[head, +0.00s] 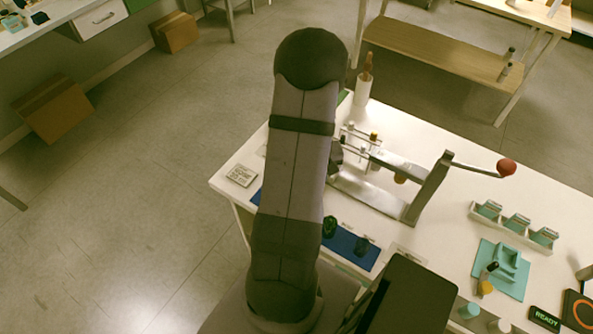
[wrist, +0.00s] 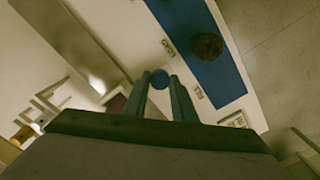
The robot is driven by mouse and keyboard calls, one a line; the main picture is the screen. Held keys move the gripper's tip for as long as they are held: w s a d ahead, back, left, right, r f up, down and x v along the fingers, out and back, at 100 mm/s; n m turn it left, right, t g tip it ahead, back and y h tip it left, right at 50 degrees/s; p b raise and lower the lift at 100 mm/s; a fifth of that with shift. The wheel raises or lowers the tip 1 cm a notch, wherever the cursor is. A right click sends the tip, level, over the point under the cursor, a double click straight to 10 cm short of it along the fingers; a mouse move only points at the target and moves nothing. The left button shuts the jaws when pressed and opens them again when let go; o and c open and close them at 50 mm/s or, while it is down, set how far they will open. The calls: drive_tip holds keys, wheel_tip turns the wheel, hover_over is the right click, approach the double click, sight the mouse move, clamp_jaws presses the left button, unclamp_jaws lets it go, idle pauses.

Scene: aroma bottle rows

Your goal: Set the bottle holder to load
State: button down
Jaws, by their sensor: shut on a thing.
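In the head view my arm hides the gripper and the knob.
A lever with a red ball (head: 506,167) reaches out from a grey metal post (head: 428,187). A blue mat (head: 345,243) bears dark bottles (head: 330,226). A white rack (head: 512,228) of teal items and a teal tray (head: 501,270) stand at right. A small printed card (head: 242,175) lies left of my arm.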

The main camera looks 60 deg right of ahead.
drive_tip(key=s, duration=0.2)
drive_tip(key=shift+s, duration=0.3)
drive_tip(key=c, duration=1.5)
unclamp_jaws()
drive_tip(key=shift+o, duration=0.2)
drive_tip(key=shift+r, duration=0.1)
wheel_tip(320, 180, up, 7)
drive_tip(key=shift+b, duration=0.45)
drive_tip(key=shift+r, duration=0.1)
